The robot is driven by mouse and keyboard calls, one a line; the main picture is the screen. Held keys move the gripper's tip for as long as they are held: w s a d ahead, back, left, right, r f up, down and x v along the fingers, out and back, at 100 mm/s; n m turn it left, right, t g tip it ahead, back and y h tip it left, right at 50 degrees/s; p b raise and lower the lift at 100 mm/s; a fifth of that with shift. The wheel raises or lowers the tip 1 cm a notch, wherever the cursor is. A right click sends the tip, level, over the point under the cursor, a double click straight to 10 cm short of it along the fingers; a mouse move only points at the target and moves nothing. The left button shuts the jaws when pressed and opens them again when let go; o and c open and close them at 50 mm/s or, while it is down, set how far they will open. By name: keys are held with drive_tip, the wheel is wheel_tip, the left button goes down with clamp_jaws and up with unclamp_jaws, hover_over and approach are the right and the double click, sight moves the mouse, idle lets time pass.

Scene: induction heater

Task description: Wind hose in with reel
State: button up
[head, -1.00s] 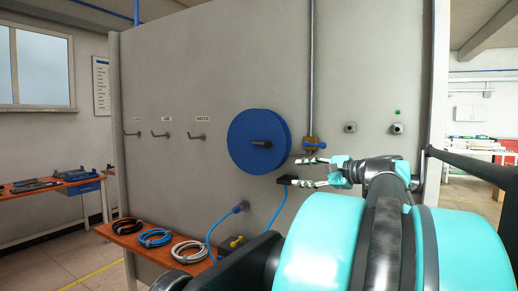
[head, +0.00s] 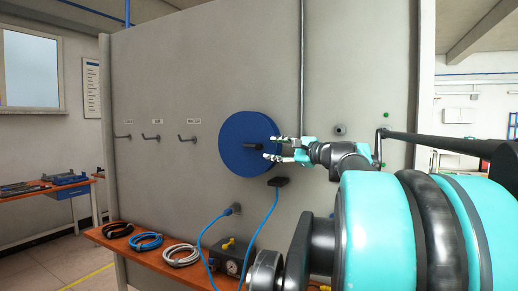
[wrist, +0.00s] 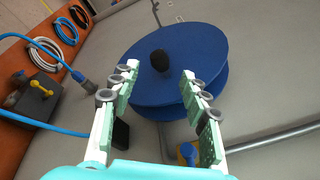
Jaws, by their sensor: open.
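The blue hose reel (head: 236,146) is a disc mounted on the grey wall panel, with a dark crank handle (head: 253,147) sticking out of its face. In the wrist view the reel (wrist: 180,72) fills the upper middle, and the round dark handle end (wrist: 160,61) shows ahead, between the lines of the fingers. My gripper (head: 281,150) is open and empty at the reel's right side, close to the handle. In the wrist view my gripper's fingers (wrist: 158,83) are spread apart. The blue hose (head: 263,225) hangs from a black block (head: 278,181) below the reel.
An orange bench (head: 146,255) below holds coiled hoses (head: 146,242) and a dark unit with a yellow valve (head: 232,252). Empty hooks (head: 187,138) are on the wall to the left. A pipe (head: 302,70) runs vertically behind my gripper.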

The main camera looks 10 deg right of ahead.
sight(259, 147)
drive_tip(key=x, duration=0.7)
drive_tip(key=shift+w+a, duration=0.1)
drive_tip(key=shift+a, duration=0.05)
clamp_jaws()
